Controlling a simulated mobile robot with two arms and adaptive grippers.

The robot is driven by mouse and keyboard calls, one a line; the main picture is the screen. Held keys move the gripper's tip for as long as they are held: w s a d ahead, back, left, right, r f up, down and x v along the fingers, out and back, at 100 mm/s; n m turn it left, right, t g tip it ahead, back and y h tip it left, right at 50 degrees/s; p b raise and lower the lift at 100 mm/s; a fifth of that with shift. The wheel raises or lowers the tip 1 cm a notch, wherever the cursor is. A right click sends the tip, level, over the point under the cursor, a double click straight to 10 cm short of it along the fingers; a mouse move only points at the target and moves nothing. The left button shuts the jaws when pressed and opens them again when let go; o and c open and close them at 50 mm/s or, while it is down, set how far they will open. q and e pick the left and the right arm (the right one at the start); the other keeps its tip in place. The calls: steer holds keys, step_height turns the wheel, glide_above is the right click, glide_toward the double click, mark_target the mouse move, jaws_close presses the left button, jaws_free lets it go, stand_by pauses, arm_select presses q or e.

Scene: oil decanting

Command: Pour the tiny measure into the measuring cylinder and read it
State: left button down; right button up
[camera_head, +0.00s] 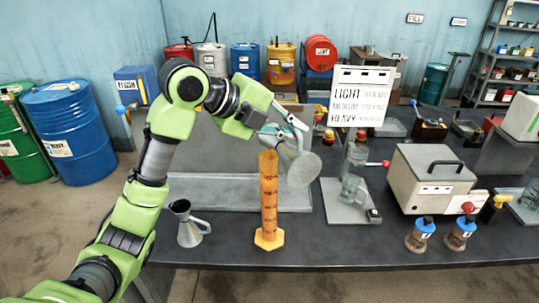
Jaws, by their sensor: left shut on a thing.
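The measuring cylinder (268,205) stands upright on the bench, tall and orange with dark marks and a yellow foot. My left gripper (289,130) is shut on a grey metal measure (302,169) above and just right of the cylinder. The measure is tipped over, its round base low and to the right, its narrower end up by the cylinder's open top. I cannot make out any stream, or the liquid level in the cylinder. A second metal measure (188,226) with a flared mouth and handle stands upright left of the cylinder. My right gripper is out of view.
A sign board (361,101) reading LIGHT, MEDIUM, HEAVY stands behind, right of the cylinder. A glass vessel (352,190) on a grey plate, a cream box (431,178) and two blue-capped jars (420,234) stand to the right. The bench's front edge is clear near the cylinder.

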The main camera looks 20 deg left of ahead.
mark_target(300, 153)
arm_select(q)
steer(key=shift+w+a+r, duration=0.15)
steer(key=shift+r, duration=0.05)
stand_by(0.3)
steer(key=s+d+f, duration=0.1)
steer(key=s+d+f+m+t+y, duration=0.1)
steer(key=f, duration=0.1)
steer(key=s+f+m+t, duration=0.1)
steer(key=shift+d+f+y+b, duration=0.2)
steer(key=shift+d+y+b, duration=0.1)
steer(key=shift+d+b, duration=0.1)
steer(key=shift+f+b, duration=0.55)
steer(key=shift+f, duration=0.05)
steer(key=shift+s+d+f+m+t+y+b, duration=0.75)
steer(key=shift+f+m+t+b, duration=1.3)
steer(key=shift+f+b, duration=2.5)
steer(key=shift+s+d+f+m+t+y+b, duration=0.7)
steer(key=shift+f+m+t+b, duration=1.3)
steer(key=shift+f+b, duration=2.45)
steer(key=s+a+f+n+g+y+b, duration=0.1)
steer(key=s+a+f+n+g+y, duration=0.1)
steer(key=s+a+f+n+y, duration=0.5)
steer(key=s+a+f+y, duration=0.5)
steer(key=s+f, duration=0.2)
steer(key=f, duration=0.1)
steer(key=shift+a, duration=0.15)
steer(key=shift+h, duration=0.35)
